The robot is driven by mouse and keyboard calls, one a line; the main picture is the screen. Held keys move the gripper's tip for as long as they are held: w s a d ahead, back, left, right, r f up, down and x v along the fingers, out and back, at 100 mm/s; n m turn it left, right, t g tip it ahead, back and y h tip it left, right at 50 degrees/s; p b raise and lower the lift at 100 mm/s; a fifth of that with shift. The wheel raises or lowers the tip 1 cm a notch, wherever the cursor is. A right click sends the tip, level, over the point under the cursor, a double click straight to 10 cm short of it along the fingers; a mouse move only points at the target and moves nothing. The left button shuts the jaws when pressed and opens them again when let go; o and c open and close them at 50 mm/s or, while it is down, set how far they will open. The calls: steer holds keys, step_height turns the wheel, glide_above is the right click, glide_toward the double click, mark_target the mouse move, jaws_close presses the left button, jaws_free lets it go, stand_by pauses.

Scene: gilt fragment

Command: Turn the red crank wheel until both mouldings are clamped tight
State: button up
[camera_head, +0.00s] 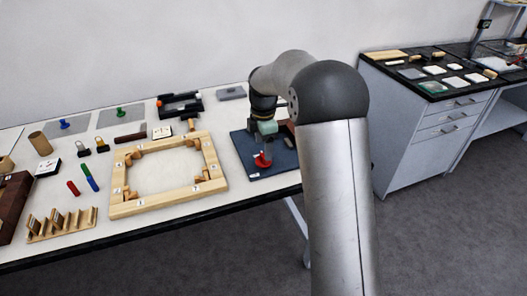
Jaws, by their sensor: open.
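The red crank wheel (262,160) stands at the front part of a dark blue board (271,180) near the right end of the white table. My gripper (265,140) is just above and behind the red wheel, partly hidden by its own housing and my arm. Its fingers are too small to make out, and I cannot tell whether they touch the wheel. A brown block (291,127), perhaps a moulding, shows beside the gripper, partly behind my arm. The rest of the clamp is hidden, so I cannot see how the mouldings sit in it.
A pale wooden frame (122,205) lies left of the board on the table (225,132). A black fixture (181,104) and a grey block (231,93) stand behind. Tools and several small parts fill the left. A grey cabinet (420,130) stands right, across a floor gap.

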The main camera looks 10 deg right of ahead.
mark_target(263, 156)
steer(key=shift+f, duration=1.7)
steer(key=c, duration=1)
